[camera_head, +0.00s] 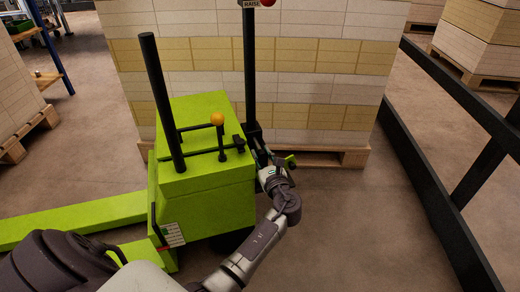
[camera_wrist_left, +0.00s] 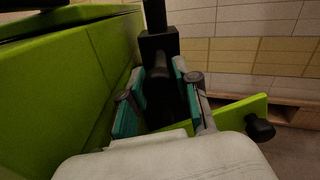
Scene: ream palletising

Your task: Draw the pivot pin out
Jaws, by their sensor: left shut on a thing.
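The lime-green pallet truck (camera_head: 205,165) stands in the middle of the head view. Its upright black pole (camera_head: 250,75) rises from a black block, which also shows in the left wrist view (camera_wrist_left: 158,45). My left gripper (camera_head: 260,154) is at the right side of the truck, low by the foot of the pole. In the left wrist view its teal-padded fingers (camera_wrist_left: 155,100) stand either side of a dark, rounded piece, the pivot pin (camera_wrist_left: 160,76), just in front of the black block. The pads' contact is in shadow. My right gripper is in neither view.
A green plate (camera_wrist_left: 240,112) with a black knob (camera_wrist_left: 260,127) sticks out right of the gripper. An orange-knobbed lever (camera_head: 218,119) stands on the truck. Stacked reams (camera_head: 320,55) on a pallet (camera_head: 335,156) stand close behind; a dark rail (camera_head: 425,185) runs at right.

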